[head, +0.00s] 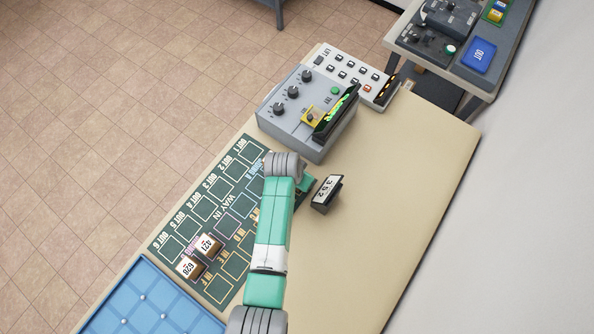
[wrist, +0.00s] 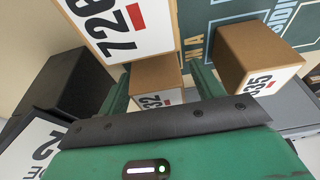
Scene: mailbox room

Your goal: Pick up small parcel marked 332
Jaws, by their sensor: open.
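A brown cardboard parcel (wrist: 155,76) shows between my fingers in the wrist view. Its white label reads "32" with the rest hidden behind my gripper's dark edge, so I cannot read the whole number. My gripper (wrist: 162,88) is open, with one green finger to each side of this parcel; I cannot tell whether they touch it. In the head view the gripper (head: 305,184) is mostly hidden under my arm, beside a small black stand (head: 325,207) whose white card seems to read 332 or 352. No parcel shows there between the fingers.
In the wrist view, a parcel marked 726 (wrist: 120,25) stands close above, and one ending in 35 (wrist: 255,62) to the right. Parcels 421 (head: 208,246) and 628 (head: 189,267) sit on the green mat (head: 215,288). A grey control box (head: 295,105) stands behind. The table's right is clear.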

